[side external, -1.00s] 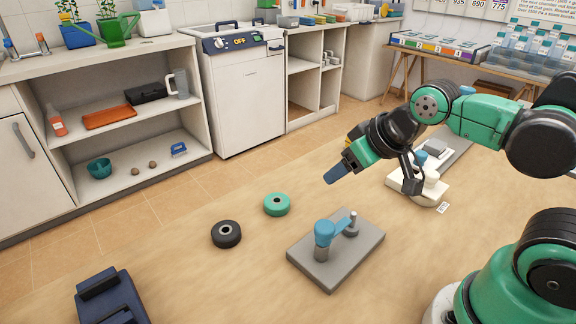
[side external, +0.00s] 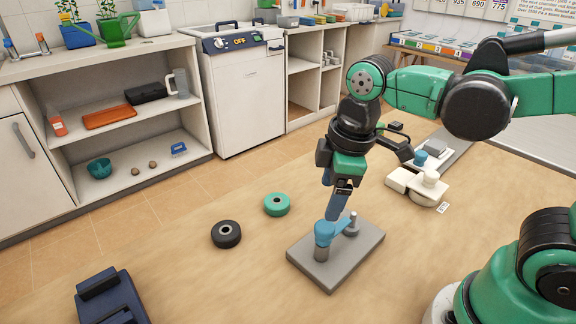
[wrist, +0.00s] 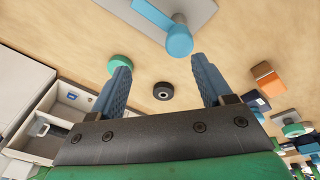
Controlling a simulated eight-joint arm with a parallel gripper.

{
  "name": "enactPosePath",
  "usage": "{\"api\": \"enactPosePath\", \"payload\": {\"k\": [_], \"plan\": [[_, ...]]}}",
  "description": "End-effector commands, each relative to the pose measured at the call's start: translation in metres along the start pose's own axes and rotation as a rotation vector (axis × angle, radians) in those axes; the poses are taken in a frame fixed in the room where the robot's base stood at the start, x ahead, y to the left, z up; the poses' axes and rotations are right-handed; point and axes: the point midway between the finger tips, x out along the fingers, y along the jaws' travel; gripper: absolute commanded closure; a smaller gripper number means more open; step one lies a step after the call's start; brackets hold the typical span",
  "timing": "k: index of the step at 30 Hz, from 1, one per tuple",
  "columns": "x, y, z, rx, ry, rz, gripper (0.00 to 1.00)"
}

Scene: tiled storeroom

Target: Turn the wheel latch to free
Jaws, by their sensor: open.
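The latch is a blue lever (side external: 325,233) with a round hub on a grey base plate (side external: 345,258). Its arm reaches right toward a small grey post (side external: 352,222) on the same plate. In the wrist view the blue hub (wrist: 178,40) is at the top, beyond the fingertips, with the arm running up and left. My gripper (side external: 333,212) points down close above the lever in the side view; I cannot tell whether it touches. In the wrist view my gripper (wrist: 161,64) has its two blue fingers wide apart with nothing between them.
A green wheel (side external: 277,204) and a black wheel (side external: 226,234) lie on the table left of the plate. A white device (side external: 418,187) stands behind right. A dark blue object (side external: 110,298) is at front left. Table between them is clear.

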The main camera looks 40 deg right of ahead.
Motion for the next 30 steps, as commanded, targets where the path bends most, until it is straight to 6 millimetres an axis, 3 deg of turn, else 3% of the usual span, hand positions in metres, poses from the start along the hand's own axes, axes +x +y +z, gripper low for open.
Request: {"api": "enactPosePath", "payload": {"k": [3, 7, 21, 30], "plan": [[0.002, -0.011, -0.006, -0.227, -0.085, -0.086, 0.27], [0.005, -0.016, -0.007, -0.327, -0.119, -0.128, 0.27], [0.05, -0.021, 0.0, -0.329, -0.12, -0.129, 0.27], [0.058, -0.022, 0.001, -0.328, -0.119, -0.128, 0.27]]}}
